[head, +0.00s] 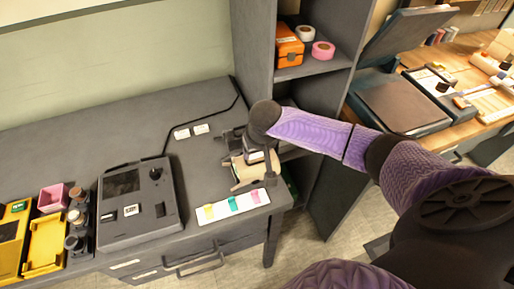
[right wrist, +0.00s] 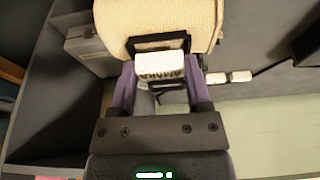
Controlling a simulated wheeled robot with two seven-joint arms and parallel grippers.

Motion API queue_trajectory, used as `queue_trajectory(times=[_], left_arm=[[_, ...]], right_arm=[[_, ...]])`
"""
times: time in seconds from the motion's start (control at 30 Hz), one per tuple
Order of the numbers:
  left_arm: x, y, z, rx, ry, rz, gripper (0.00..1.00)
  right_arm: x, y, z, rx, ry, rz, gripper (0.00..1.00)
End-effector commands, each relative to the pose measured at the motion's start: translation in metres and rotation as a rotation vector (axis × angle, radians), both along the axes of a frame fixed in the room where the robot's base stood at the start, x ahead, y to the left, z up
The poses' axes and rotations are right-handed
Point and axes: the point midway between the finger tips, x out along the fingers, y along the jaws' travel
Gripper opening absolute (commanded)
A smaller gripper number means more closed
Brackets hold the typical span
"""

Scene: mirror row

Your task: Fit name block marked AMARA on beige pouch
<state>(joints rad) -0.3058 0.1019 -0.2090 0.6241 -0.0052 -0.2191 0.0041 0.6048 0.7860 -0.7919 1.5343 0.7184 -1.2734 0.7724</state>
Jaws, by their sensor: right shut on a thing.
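My right gripper (head: 256,153) is shut on a white name block in the head view, close over the beige pouch (head: 243,177) at the desk's right end. In the right wrist view, the name block (right wrist: 160,66) is between the fingertips of my right gripper (right wrist: 160,78), with AMARA lettering upside down. The beige pouch (right wrist: 157,17) fills the top, with a dark frame (right wrist: 160,42) on its near face. The block overlaps the frame's lower part; I cannot tell whether it is inside it or just in front. My left gripper is not in view.
Two white blocks (head: 191,131) lie behind on the desk. A white strip (head: 233,206) with yellow, green and pink pieces lies at the front edge. A grey device (head: 138,205) stands left. A dark shelf unit (head: 310,68) rises behind the arm.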

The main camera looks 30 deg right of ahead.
Motion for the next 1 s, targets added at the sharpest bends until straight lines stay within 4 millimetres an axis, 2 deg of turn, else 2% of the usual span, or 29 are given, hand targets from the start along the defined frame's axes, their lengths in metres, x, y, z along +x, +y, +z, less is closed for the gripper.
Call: queue_trajectory(times=[0.27, 0.53, 1.0], left_arm=[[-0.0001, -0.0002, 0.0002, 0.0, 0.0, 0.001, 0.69], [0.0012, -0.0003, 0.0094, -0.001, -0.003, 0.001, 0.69], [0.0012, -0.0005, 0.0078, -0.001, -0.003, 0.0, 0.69]], right_arm=[[-0.0001, 0.0001, 0.0, 0.0, 0.001, 0.0, 0.09], [-0.0003, 0.0005, 0.0012, 0.002, 0.002, -0.001, 0.09], [0.0, 0.0001, -0.0023, 0.0, 0.001, 0.0, 0.09]])
